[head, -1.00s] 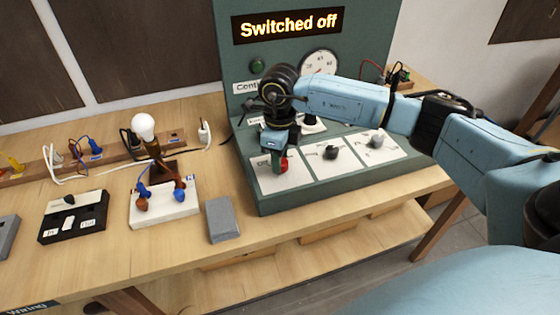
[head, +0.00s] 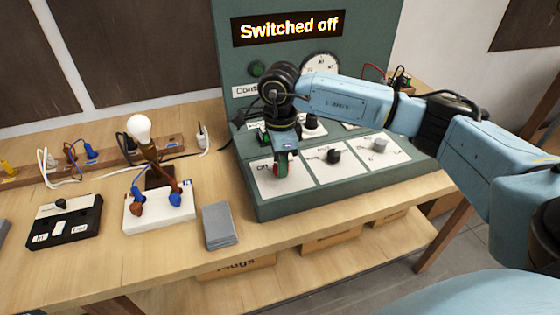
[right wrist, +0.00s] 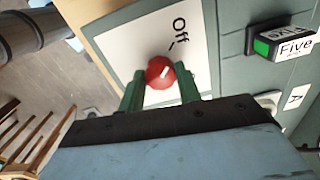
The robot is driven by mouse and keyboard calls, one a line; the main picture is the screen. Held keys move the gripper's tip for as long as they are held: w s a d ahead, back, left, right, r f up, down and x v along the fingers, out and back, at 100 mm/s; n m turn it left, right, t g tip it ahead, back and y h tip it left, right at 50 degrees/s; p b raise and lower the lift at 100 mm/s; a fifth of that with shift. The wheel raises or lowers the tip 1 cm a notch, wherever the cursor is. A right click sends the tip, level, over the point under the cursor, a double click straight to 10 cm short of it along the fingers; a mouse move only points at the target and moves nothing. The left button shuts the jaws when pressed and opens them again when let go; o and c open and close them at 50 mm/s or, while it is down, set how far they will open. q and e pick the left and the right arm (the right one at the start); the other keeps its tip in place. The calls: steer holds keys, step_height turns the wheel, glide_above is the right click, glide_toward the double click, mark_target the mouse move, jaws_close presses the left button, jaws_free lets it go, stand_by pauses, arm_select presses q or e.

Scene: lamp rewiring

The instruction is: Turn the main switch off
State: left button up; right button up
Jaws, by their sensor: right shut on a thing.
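The main switch is a red knob (right wrist: 159,72) with a white mark, on a white plate (right wrist: 192,25) on the green control panel (head: 330,202). In the right wrist view its white mark points toward the printed word "Off". My right gripper (head: 281,172) comes down onto the knob at the left end of the panel. Its two green fingers, seen in the right wrist view (right wrist: 160,88), are closed on either side of the knob. In the head view the gripper mostly hides the knob. A lit sign (head: 289,28) reads "Switched off". My left gripper is not in view.
To the right on the panel are a black knob (head: 333,156) and a grey knob (head: 380,146). A round dial (head: 320,66) is behind my arm. A grey block (head: 219,226), a bulb lamp (head: 139,128) and a black box (head: 66,222) stand left of the panel.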

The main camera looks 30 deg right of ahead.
steer(key=shift+r, duration=0.1)
steer(key=o, duration=1)
steer(key=shift+c, duration=0.2)
step_height(320, 180, up, 13)
steer(key=shift+r, duration=0.15)
stand_by(0.3)
